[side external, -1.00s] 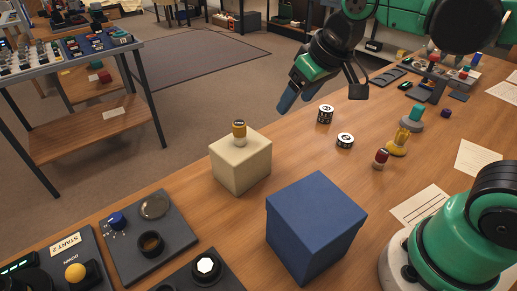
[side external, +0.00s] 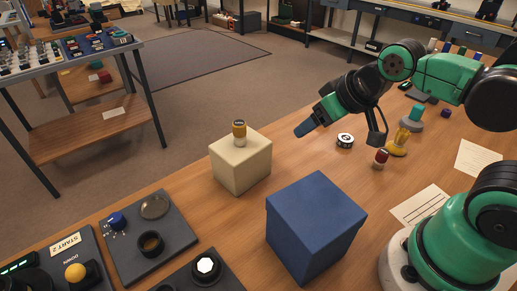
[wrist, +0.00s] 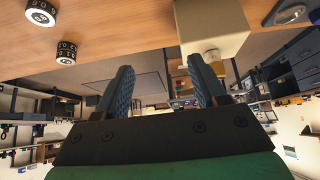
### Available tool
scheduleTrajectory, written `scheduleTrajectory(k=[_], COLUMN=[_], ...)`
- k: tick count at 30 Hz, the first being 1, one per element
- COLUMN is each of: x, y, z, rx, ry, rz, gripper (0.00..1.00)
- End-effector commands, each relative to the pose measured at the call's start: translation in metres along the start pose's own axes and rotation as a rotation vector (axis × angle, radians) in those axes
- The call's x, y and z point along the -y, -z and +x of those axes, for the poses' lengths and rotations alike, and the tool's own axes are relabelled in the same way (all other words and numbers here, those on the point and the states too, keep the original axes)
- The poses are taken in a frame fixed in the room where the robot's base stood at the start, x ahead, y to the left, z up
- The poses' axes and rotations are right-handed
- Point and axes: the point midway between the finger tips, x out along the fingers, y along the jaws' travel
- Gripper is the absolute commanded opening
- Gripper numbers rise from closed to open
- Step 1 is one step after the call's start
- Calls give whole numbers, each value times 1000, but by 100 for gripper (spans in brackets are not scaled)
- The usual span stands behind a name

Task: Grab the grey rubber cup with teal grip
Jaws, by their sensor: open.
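The grey rubber cup with teal grip (side external: 414,118) stands at the far right of the wooden table in the side external view, a grey base with a teal top. It is not seen in the wrist view.
A yellow piece (side external: 398,147) and a red-topped piece (side external: 381,159) stand in front of the cup. A blue box (side external: 312,235) stands in front.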

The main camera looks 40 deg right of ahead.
Motion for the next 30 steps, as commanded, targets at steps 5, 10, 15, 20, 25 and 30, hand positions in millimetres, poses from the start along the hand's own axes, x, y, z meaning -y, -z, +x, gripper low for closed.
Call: scheduleTrajectory(k=[5,10,15,20,25,30], x=[0,0,-5,-42,-112,-188], y=[0,0,3,18,34,32], z=[0,0,1,9,25,40], rx=[0,0,6,33,51,22], ry=[0,0,-21,-163,-426,-708], rz=[0,0,21,155,398,644], gripper=[83,83,83,83,83,83])
